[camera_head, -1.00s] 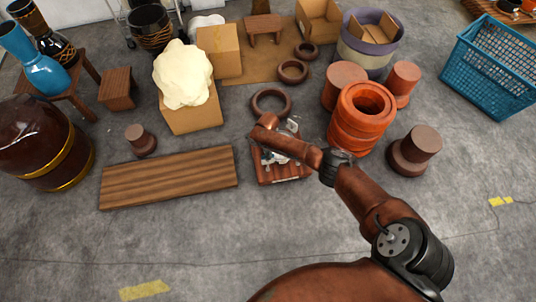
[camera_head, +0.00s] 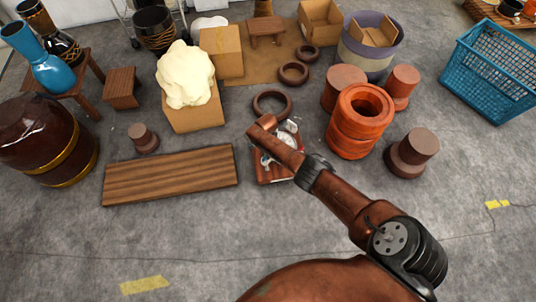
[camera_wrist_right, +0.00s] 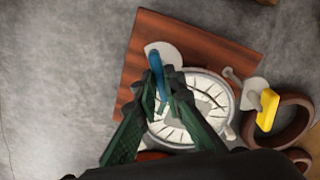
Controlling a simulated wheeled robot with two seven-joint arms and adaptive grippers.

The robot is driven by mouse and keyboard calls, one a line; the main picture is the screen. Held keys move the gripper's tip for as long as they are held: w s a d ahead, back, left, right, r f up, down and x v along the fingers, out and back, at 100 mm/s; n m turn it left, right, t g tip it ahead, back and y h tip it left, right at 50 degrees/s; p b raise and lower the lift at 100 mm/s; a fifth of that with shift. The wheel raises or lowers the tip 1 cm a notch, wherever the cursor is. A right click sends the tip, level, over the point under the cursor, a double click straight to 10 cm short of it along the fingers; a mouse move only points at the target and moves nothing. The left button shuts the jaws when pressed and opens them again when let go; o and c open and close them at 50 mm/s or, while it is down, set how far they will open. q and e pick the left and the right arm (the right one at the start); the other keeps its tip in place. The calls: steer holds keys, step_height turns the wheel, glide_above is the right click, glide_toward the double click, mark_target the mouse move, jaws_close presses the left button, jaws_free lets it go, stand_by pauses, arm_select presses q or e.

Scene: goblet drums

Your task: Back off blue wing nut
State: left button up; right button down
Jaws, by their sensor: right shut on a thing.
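The blue wing nut (camera_wrist_right: 156,70) shows in the right wrist view as a narrow upright blue piece above a pale plate at the edge of a round, light metal ring (camera_wrist_right: 222,86). The ring lies on a square reddish-brown wooden board (camera_wrist_right: 190,42). My right gripper (camera_wrist_right: 164,88) has its green fingers around the blue wing nut, shut on it. A yellow wing nut (camera_wrist_right: 267,108) stands on another pale plate to the right. In the head view my right arm covers much of the board (camera_head: 272,174) and hides the fingertips. My left gripper is not in view.
A dark ring (camera_head: 272,104) lies just behind the board. Stacked orange rings (camera_head: 355,140) stand to its right, and a striped plank (camera_head: 170,175) lies to its left. A blue basket (camera_head: 490,68) is at far right. The front floor is largely clear.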

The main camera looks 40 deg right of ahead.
steer(key=n, duration=0.4)
steer(key=shift+a+n, duration=0.1)
steer(key=shift+n, duration=0.2)
steer(key=n, duration=0.4)
steer(key=shift+f+n, duration=0.1)
steer(key=shift+n, duration=0.2)
steer(key=n, duration=0.4)
steer(key=shift+n, duration=0.3)
steer(key=shift+s+n, duration=0.1)
steer(key=shift+n, duration=2.2)
steer(key=c, duration=2)
jaws_free()
